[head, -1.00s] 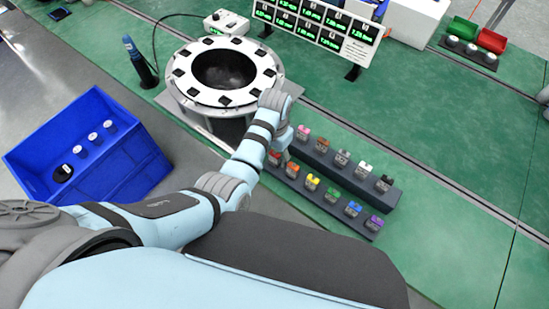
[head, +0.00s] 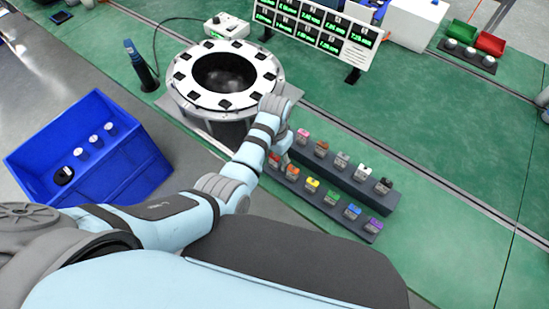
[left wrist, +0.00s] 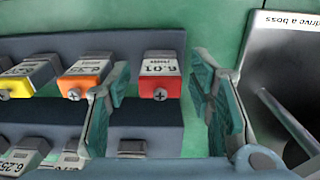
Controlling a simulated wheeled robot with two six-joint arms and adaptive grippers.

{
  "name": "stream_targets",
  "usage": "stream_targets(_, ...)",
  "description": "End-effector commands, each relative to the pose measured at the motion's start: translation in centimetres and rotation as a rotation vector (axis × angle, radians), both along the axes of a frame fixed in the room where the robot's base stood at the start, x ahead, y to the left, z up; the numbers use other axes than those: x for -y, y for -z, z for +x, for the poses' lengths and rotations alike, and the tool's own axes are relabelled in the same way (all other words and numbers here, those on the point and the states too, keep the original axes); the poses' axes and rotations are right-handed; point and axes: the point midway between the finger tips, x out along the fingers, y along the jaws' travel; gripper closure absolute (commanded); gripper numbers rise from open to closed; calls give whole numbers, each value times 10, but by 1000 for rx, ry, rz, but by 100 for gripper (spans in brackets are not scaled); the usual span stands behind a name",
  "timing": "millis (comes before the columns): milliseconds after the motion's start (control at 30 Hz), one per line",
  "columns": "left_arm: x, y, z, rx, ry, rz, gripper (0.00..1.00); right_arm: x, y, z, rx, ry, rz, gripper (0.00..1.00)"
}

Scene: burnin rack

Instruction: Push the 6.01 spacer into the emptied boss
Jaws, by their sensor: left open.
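The red 6.01 spacer (left wrist: 160,72) sits in the dark rack, its label and front screw facing the left wrist camera; it also shows in the head view (head: 274,158). My left gripper (left wrist: 157,88) is open, one finger on each side of the red spacer in the picture, with gaps to both. In the head view the left gripper (head: 283,148) is over the left end of the spacer racks. I cannot tell which boss is the emptied one. My right gripper is out of view.
Orange (left wrist: 85,73) and yellow (left wrist: 30,72) spacers stand left of the red one. A second spacer rack (head: 350,178) runs parallel. A blue bin (head: 35,150) stands left, a display board (head: 345,50) behind.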

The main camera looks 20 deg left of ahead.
Motion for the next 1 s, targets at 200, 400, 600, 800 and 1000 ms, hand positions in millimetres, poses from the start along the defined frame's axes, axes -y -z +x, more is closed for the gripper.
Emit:
stream_targets(200,0,0,0,0,0,0,52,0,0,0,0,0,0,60)
stream_targets(400,0,0,0,0,0,0,52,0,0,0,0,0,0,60)
stream_targets(600,0,0,0,0,0,0,52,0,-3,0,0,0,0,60)
stream_targets(800,0,-1,0,0,0,0,52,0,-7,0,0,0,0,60)
stream_targets(1000,0,0,0,0,0,0,52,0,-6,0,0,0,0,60)
